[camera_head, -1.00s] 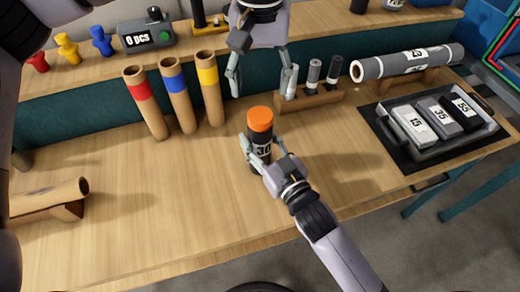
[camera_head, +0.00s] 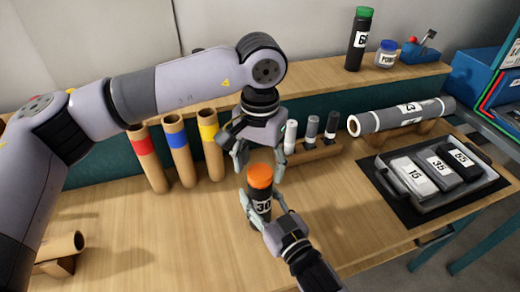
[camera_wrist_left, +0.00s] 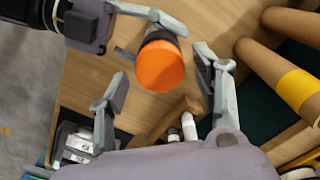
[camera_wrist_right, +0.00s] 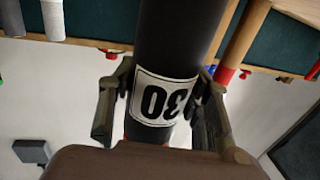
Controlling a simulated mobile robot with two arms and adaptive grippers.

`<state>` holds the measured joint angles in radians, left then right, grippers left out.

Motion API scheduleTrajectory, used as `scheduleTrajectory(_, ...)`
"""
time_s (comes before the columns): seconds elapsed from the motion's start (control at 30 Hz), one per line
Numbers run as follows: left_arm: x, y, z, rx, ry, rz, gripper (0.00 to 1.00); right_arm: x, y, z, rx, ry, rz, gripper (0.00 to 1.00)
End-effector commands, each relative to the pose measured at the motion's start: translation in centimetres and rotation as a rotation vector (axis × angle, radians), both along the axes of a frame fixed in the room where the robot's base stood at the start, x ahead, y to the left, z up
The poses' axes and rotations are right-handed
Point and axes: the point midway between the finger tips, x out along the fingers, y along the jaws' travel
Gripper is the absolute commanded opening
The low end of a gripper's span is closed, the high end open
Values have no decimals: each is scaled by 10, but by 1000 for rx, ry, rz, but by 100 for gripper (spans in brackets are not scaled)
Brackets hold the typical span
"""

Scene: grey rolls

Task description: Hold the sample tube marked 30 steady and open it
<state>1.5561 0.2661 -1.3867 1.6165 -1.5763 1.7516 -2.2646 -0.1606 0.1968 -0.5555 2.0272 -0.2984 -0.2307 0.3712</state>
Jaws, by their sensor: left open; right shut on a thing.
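The sample tube marked 30 (camera_head: 262,208) stands upright on the table, dark with a white label. Its orange cap (camera_head: 260,176) is on top. My right gripper (camera_head: 262,214) is shut on the tube's body around the label. The right wrist view shows the label marked 30 (camera_wrist_right: 165,98) between the fingers. My left gripper (camera_head: 259,167) is open and points down, with its fingers just above and around the cap's level. In the left wrist view the orange cap (camera_wrist_left: 160,66) lies between and slightly beyond the open fingertips, apart from them.
Cardboard tubes with red, blue and yellow bands (camera_head: 178,150) stand behind on the left. A wooden rack (camera_head: 316,150) with small cylinders is behind on the right. A grey roll (camera_head: 400,116) and a tray (camera_head: 378,160) of numbered blocks lie further right.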

Motion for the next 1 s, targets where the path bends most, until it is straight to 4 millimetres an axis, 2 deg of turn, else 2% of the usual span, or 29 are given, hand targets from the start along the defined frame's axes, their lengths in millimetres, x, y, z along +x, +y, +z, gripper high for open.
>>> scheduleTrajectory(0.13,0,0,-9,1,0,0,60,0,0,0,0,1,0,0)
scheduleTrajectory(0.43,0,0,-11,1,0,1,58,0,0,0,0,1,0,0)
scheduleTrajectory(1.0,0,0,-10,1,0,1,20,0,0,0,0,1,0,0)
